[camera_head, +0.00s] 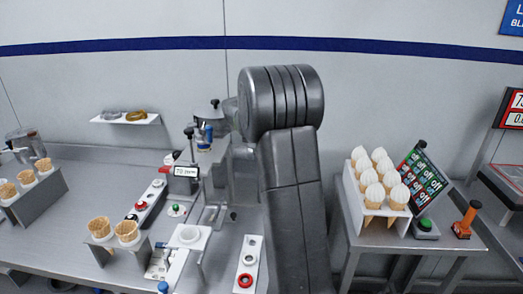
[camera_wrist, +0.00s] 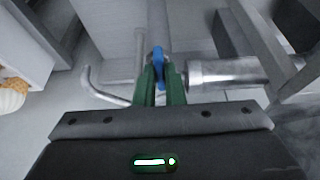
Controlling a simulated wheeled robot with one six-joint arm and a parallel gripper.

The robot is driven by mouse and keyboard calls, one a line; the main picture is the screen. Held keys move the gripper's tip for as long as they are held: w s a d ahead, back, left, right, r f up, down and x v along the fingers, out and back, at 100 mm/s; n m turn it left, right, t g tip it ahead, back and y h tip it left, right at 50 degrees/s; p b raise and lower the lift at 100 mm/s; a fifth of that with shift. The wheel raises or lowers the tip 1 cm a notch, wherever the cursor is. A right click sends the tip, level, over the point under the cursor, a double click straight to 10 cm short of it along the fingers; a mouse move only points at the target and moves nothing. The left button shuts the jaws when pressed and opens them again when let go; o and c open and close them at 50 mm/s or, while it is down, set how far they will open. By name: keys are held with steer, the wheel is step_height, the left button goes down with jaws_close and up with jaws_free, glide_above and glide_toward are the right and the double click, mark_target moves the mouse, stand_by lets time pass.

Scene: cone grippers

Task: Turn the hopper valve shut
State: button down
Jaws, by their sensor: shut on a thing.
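In the wrist view my gripper (camera_wrist: 160,78) has its green fingers closed around a blue valve handle (camera_wrist: 158,55). The handle stands upright between the fingertips, and its lower part is hidden by them. A shiny metal cylinder (camera_wrist: 225,72) lies just right of the handle, and a bent metal pipe (camera_wrist: 100,92) runs to the left. In the head view my arm stands in the middle and the gripper's fingers cannot be made out. A metal hopper-like vessel (camera_head: 214,114) with a blue part below it shows left of the arm; whether it is the gripped valve's hopper is unclear.
A counter (camera_head: 85,170) at left carries cone holders, buttons and small fixtures. A white rack of filled cones (camera_head: 372,196) and a dark sign (camera_head: 421,176) stand on the right table. In the wrist view, grey structures flank the handle closely.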

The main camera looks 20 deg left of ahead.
stand_by(0.4)
steer(key=c, duration=1.5)
jaws_free()
steer(key=b+v, duration=0.1)
steer(key=v, duration=1.3)
steer(key=shift+a, duration=0.1)
steer(key=shift+f, duration=0.15)
steer(key=p+x, duration=0.1)
steer(key=x, duration=1.2)
steer(key=shift+w+f, duration=0.2)
steer(key=shift+f, duration=0.1)
